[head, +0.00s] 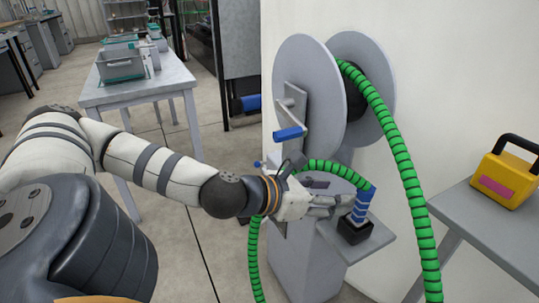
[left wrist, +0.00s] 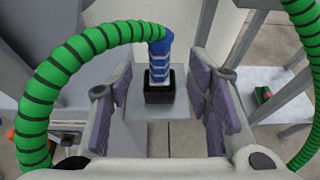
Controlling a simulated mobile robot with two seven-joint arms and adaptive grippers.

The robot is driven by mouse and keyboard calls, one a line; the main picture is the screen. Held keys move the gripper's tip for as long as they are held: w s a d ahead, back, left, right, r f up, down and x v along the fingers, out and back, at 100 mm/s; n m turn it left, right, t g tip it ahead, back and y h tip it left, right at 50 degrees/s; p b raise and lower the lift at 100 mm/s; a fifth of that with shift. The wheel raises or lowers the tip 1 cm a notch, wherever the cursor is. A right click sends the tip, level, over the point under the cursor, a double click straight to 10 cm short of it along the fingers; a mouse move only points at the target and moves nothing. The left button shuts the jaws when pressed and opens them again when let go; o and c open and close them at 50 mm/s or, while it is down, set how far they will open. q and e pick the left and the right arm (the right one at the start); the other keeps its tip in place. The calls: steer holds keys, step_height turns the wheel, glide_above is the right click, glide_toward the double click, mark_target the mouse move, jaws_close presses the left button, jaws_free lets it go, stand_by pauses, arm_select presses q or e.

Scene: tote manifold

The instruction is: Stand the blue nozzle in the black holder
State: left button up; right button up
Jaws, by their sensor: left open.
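The blue nozzle (head: 361,206) with pale bands sits on the end of the green hose (head: 336,169). It stands upright in the black holder (head: 354,230) on a small grey shelf. In the left wrist view the nozzle (left wrist: 160,58) rises from the opening of the black holder (left wrist: 160,88). My left gripper (head: 335,205) is open just left of the nozzle in the head view. In the left wrist view its fingers (left wrist: 160,100) are spread to either side of the nozzle and holder, with gaps on both sides. My right gripper is not in view.
A hose reel (head: 310,90) with a blue-handled crank (head: 290,133) stands behind the shelf. Green hose hangs down right of the shelf. A yellow case (head: 508,178) sits on a grey table at right. A table with a grey tote (head: 121,65) stands at back left.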

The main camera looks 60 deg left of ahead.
arm_select(q)
steer(key=s+d+f+m+g+h, duration=0.4)
steer(key=s+d+f+m+g, duration=0.25)
steer(key=d+f+m, duration=0.4)
steer(key=s+d+f+m+g, duration=0.3)
steer(key=s+d+f, duration=0.15)
steer(key=s, duration=0.25)
steer(key=s+d+f+m+g, duration=0.25)
steer(key=s+f+m, duration=0.2)
steer(key=s, duration=0.25)
steer(key=s+a+f+m+g+y, duration=0.2)
steer(key=s+a+m+g, duration=0.1)
steer(key=s+m, duration=0.5)
steer(key=s+a+f+m+g+y, duration=0.3)
steer(key=s+m, duration=0.5)
steer(key=s, duration=0.5)
steer(key=shift+s+a+m+g, duration=0.2)
steer(key=shift+a+m+g, duration=0.2)
steer(key=shift+a, duration=0.15)
